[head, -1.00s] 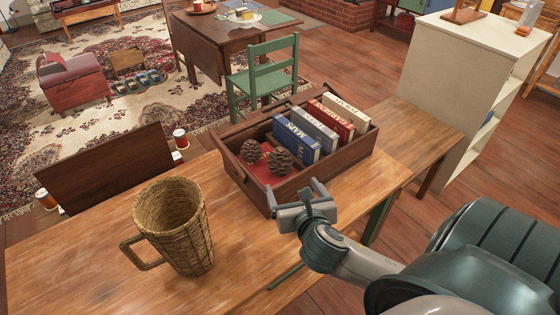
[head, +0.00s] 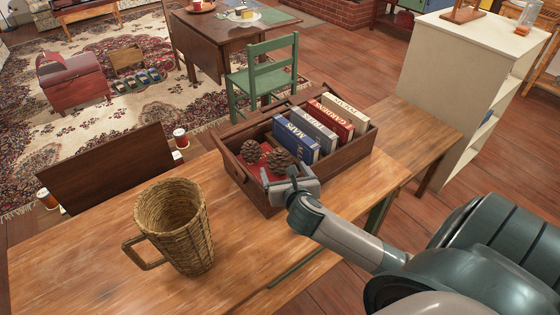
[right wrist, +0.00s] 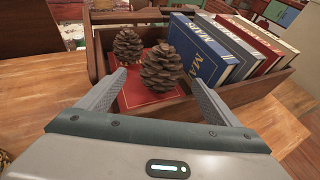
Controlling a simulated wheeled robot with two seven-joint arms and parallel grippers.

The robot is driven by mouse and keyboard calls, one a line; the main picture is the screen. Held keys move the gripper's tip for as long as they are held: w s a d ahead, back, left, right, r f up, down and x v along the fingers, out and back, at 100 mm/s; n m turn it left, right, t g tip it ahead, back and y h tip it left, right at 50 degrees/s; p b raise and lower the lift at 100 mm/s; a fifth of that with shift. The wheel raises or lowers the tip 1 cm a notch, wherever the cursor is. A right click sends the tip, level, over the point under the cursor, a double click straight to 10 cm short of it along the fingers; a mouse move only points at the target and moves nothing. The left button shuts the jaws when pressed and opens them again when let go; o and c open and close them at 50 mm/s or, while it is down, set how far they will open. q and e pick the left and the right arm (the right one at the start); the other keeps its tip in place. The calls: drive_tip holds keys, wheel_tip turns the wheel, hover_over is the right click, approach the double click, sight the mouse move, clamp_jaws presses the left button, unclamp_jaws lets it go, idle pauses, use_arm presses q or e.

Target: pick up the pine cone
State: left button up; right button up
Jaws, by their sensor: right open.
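Two brown pine cones lie in a dark wooden box (head: 262,200) on a red surface. One pine cone (head: 251,151) is at the left and the other pine cone (head: 279,160) is nearer the books. In the right wrist view the nearer pine cone (right wrist: 163,70) shows between and beyond the open fingers, and the farther pine cone (right wrist: 127,45) is behind it to the left. My right gripper (head: 278,180) is open and empty at the box's near side, partly hiding the box's front. My left gripper is not in view.
Several books (head: 297,138) stand in the right part of the box, close beside the nearer pine cone. A wicker mug (head: 180,230) stands on the wooden table (head: 110,260) at the left. A cream shelf unit (head: 455,90) stands at the right.

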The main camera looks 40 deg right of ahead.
sight(283, 166)
drive_tip(key=shift+w+d+f+p, duration=0.1)
drive_tip(key=shift+w+d+p, duration=0.25)
drive_tip(key=shift+w, duration=0.25)
drive_tip(key=shift+x, duration=1.9)
drive_tip(key=c, duration=1.1)
